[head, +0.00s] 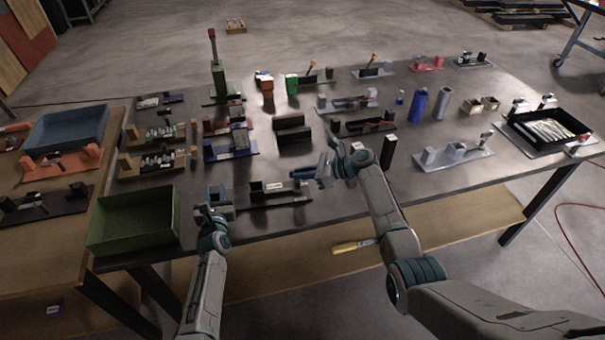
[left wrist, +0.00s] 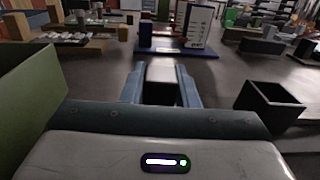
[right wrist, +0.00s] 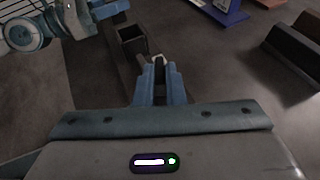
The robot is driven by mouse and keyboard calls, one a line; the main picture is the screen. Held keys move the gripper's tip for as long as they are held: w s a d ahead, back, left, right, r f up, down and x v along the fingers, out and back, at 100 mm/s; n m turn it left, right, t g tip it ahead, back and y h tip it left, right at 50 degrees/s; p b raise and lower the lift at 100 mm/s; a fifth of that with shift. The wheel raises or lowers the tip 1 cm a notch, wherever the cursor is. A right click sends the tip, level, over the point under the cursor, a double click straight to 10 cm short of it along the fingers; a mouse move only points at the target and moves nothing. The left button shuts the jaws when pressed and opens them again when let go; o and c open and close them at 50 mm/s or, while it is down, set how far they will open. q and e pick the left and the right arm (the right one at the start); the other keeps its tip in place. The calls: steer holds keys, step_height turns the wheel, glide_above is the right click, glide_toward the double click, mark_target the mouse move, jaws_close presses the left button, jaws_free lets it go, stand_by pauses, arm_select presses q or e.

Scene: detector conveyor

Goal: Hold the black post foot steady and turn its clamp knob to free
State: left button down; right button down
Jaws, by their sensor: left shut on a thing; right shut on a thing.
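The black post foot (head: 270,201) lies near the front edge of the table, a dark plate with an open square socket (head: 258,188). The socket shows at the right in the left wrist view (left wrist: 268,106) and beyond the fingers in the right wrist view (right wrist: 131,38). My left gripper (head: 217,192) is at the foot's left end, shut on a block with a pale top (left wrist: 161,73). The fingers hide most of the knob.
A green tray (head: 135,222) stands left of my left gripper. A black block (head: 292,130) and a blue-based fixture (head: 230,149) stand behind the foot. A dark upright post (head: 388,152) is right of my right gripper. A yellow-handled tool (head: 352,246) lies below the front edge.

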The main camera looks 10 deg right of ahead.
steer(key=c, duration=1.5)
jaws_free()
steer(key=shift+r, duration=0.1)
step_height(320, 180, up, 10)
